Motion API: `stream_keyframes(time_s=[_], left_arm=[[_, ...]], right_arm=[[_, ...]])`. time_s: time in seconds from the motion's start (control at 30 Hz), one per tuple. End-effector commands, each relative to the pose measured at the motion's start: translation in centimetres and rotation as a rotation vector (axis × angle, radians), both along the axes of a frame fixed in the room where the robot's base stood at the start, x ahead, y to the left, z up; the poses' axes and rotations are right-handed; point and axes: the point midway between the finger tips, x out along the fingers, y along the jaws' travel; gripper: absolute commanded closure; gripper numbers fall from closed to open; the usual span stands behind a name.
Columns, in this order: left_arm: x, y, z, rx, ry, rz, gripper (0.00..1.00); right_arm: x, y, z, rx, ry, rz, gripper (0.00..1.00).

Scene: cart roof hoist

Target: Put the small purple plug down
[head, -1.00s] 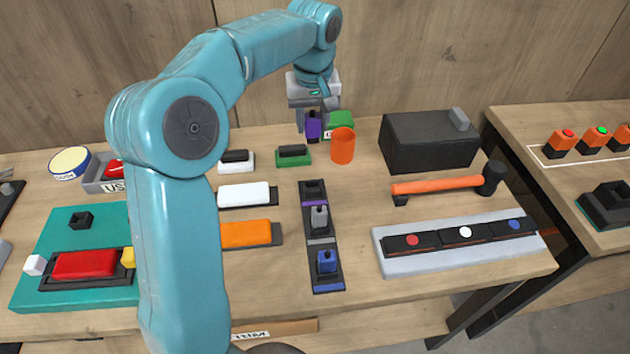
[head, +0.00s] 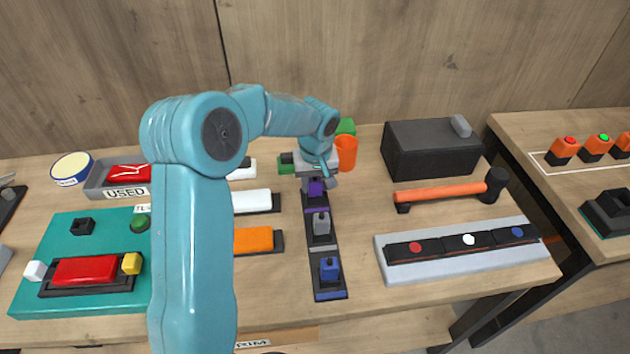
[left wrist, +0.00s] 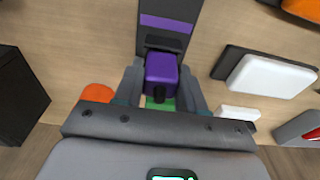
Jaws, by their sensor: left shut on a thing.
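The small purple plug (head: 316,187) is held between the fingers of my left gripper (head: 317,186). It also shows in the left wrist view (left wrist: 161,70), upright between the two grey fingers (left wrist: 161,78). The plug is at the far end of the dark strip (head: 322,264), at the compartment marked by a purple band (left wrist: 167,24). I cannot tell whether the plug touches the strip or hangs just above it. A grey plug (head: 320,224) and a blue plug (head: 329,269) stand in the strip's nearer compartments. My right gripper is not in view.
A white block (head: 250,201) and an orange block (head: 252,240) lie left of the strip. A black box (head: 430,150) and a hammer (head: 445,192) lie to the right.

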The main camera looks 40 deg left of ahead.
Motion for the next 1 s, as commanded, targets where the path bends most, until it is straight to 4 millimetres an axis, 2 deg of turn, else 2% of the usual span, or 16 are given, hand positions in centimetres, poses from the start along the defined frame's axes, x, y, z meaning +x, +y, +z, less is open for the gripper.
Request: stream_keyframes(time_s=[0.23,0.27,0.3,0.33,0.6,0.73,0.87,1.0], left_arm=[[0.0,0.0,-0.5,0.001,-0.001,0.0,1.0],[0.0,0.0,-0.3,0.001,-0.001,0.0,0.54],[0.0,0.0,-0.3,0.001,-0.001,0.0,0.41],[0.0,0.0,-0.2,0.0,0.0,0.0,0.35],[0.0,0.0,-0.2,0.001,-0.001,0.0,0.35],[0.0,0.0,0.7,0.001,-0.003,0.0,0.35],[-0.1,-0.3,3.3,0.002,-0.007,0.001,0.35],[-0.4,-0.6,6.7,0.001,-0.006,0.0,0.35]], right_arm=[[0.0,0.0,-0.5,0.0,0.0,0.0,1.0],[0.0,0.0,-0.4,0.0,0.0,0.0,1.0],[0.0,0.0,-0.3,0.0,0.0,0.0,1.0],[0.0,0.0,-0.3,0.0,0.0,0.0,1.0],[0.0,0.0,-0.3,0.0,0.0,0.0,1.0],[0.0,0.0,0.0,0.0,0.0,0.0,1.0],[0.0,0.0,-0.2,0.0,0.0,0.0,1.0],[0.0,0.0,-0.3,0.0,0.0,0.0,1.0]])
